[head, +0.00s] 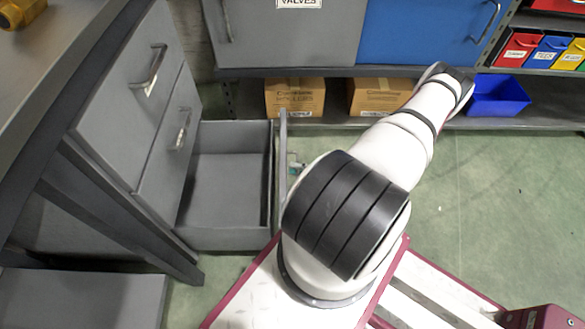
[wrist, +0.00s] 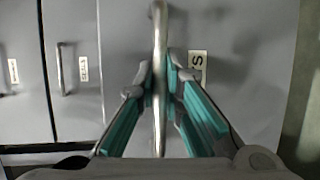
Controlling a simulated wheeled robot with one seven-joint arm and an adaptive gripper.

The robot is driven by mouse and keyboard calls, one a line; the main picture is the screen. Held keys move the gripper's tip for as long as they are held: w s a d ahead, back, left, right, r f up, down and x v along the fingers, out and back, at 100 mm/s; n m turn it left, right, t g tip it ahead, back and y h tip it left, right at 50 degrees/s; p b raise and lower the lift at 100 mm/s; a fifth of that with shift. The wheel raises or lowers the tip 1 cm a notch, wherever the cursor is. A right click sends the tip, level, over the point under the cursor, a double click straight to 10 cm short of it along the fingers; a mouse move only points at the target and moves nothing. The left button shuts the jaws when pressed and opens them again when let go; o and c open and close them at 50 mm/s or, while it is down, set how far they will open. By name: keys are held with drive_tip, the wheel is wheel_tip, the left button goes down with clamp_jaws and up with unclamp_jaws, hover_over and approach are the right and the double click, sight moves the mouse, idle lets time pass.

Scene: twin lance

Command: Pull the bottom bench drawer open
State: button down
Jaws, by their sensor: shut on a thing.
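The bottom bench drawer (head: 225,238) stands pulled out from the grey bench at the left of the head view, and its inside looks empty. Its front panel (head: 282,150) stands clear of the bench, seen nearly edge-on. In the wrist view my gripper (wrist: 160,82) is shut on the drawer's metal bar handle (wrist: 159,35), with a teal-padded finger on each side of the bar. A pale label (wrist: 197,66) shows beside the handle. In the head view the gripper is mostly hidden behind my arm; only a bit of teal shows beside the front panel.
Two other bench drawers above are shut, with bar handles (head: 156,68) (head: 181,130). Behind are a grey cabinet and a blue cabinet door (head: 420,35). Cardboard boxes (head: 295,97) and a blue bin (head: 498,95) sit on a low shelf. Green floor (head: 490,190) is clear at right.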

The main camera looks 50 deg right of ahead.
drive_tip(key=c, duration=1.7)
unclamp_jaws()
drive_tip(key=shift+s, duration=0.1)
drive_tip(key=v, duration=1.2)
drive_tip(key=shift+r, duration=0.1)
